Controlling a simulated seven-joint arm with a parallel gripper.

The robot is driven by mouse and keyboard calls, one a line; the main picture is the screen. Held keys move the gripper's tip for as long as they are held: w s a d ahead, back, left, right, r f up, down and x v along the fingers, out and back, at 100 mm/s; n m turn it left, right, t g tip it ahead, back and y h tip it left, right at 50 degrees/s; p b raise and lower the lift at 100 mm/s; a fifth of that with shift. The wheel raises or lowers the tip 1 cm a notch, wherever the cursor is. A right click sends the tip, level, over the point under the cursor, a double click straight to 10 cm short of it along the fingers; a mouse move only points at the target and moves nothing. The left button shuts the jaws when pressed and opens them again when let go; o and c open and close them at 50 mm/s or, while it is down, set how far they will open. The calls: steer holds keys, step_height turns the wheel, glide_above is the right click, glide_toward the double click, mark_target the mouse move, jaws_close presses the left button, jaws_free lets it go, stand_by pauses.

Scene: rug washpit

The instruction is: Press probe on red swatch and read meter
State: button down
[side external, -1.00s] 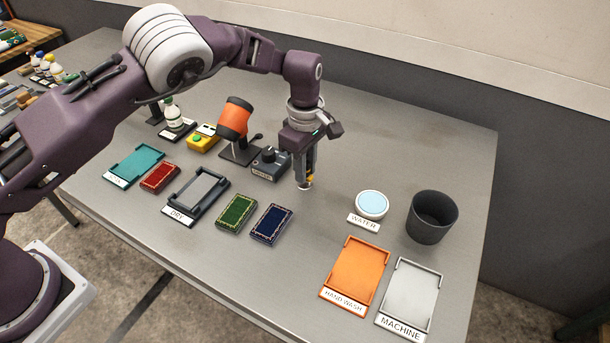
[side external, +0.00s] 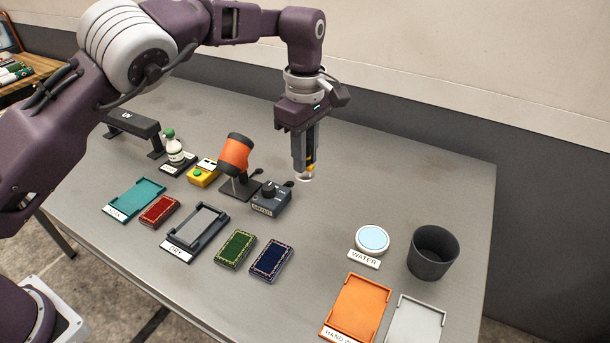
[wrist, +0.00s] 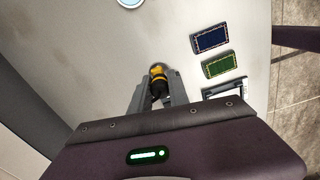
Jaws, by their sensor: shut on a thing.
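My gripper (side external: 306,160) is shut on a yellow-and-black probe with a pale round tip. It holds the probe upright above the table, behind and to the right of the meter. The probe (wrist: 158,82) also shows between the fingers in the wrist view. The meter (side external: 270,197) is a dark grey box with a knob and a label. The red swatch (side external: 160,211) lies flat between the teal tray and the DRY tray, well left of my gripper. The wrist view does not show the red swatch.
A green swatch (side external: 236,249) and a navy swatch (side external: 271,261) lie in front of the meter. An orange-headed stand (side external: 234,158) and yellow box (side external: 201,177) stand left of the meter. A dark cup (side external: 432,253) stands right.

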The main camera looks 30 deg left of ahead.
step_height(320, 180, up, 2)
steer(key=s+a+n, duration=0.3)
steer(key=a, duration=0.9)
steer(key=s+a+n, duration=0.3)
steer(key=a, duration=0.8)
steer(key=s+a+n, duration=0.3)
steer(key=s+a, duration=0.5)
steer(key=s, duration=0.1)
steer(key=shift+s+a+f, duration=0.1)
steer(key=shift+f, duration=3.05)
steer(key=shift+s+a+f, duration=0.1)
steer(key=shift+f, duration=3.05)
steer(key=shift+f, duration=0.6)
step_height(320, 180, up, 7)
